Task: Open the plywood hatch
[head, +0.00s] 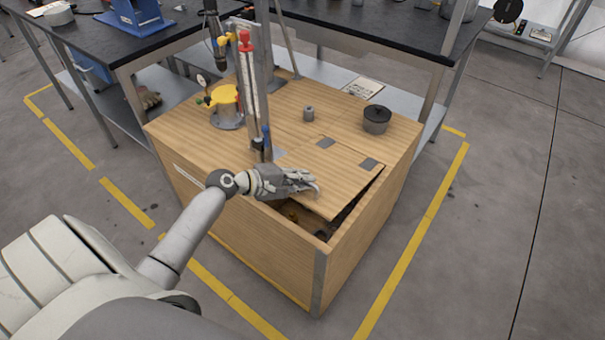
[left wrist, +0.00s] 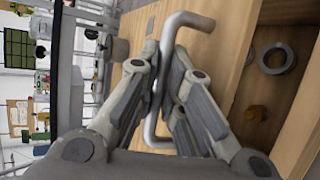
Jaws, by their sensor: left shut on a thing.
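The plywood hatch (head: 335,180) is set in the top of a wooden box, with two grey hinge plates (head: 326,142) along its back edge. It is tilted up a little, and a dark gap shows along its front and right edges. My left gripper (head: 314,187) is at the hatch's front left part. In the left wrist view its fingers (left wrist: 167,85) are shut around a bent metal bar handle (left wrist: 186,20). The handle is hidden by the hand in the head view. My right gripper is not in view.
Inside the box a grey ring (left wrist: 277,58) and a yellowish piece (left wrist: 256,114) show. Black-topped tables (head: 370,30) stand behind.

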